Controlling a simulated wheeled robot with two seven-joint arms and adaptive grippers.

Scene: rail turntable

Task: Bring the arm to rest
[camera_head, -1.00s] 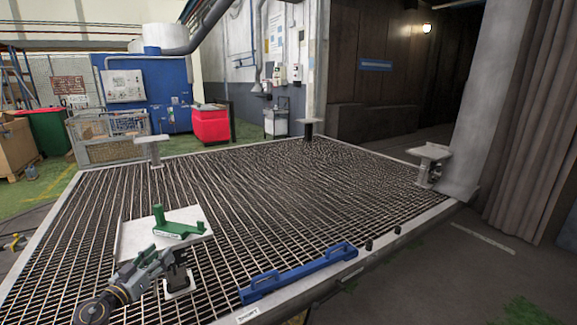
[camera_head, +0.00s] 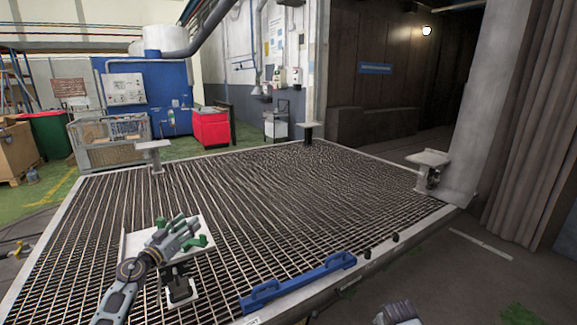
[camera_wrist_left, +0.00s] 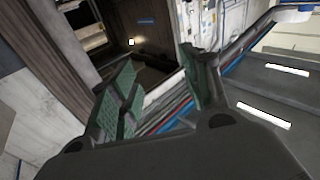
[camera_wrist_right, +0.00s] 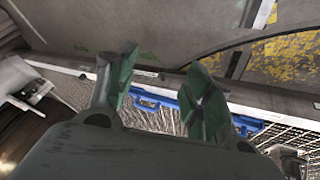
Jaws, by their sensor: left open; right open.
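My left gripper (camera_head: 186,229) is raised in front of the small pale platform in the head view, fingers pointing up and to the right. In the left wrist view its green-padded fingers (camera_wrist_left: 158,75) stand apart with nothing between them. My right gripper (camera_wrist_right: 165,78) is open and empty in the right wrist view. Only a grey piece of my right arm shows at the bottom edge of the head view.
A large grating deck (camera_head: 300,190) fills the middle, with a blue handled bar (camera_head: 297,284) along its front edge. Other small platforms stand at its edges, one at left (camera_head: 153,147) and one at right (camera_head: 428,158). A red bin (camera_head: 210,129) stands behind.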

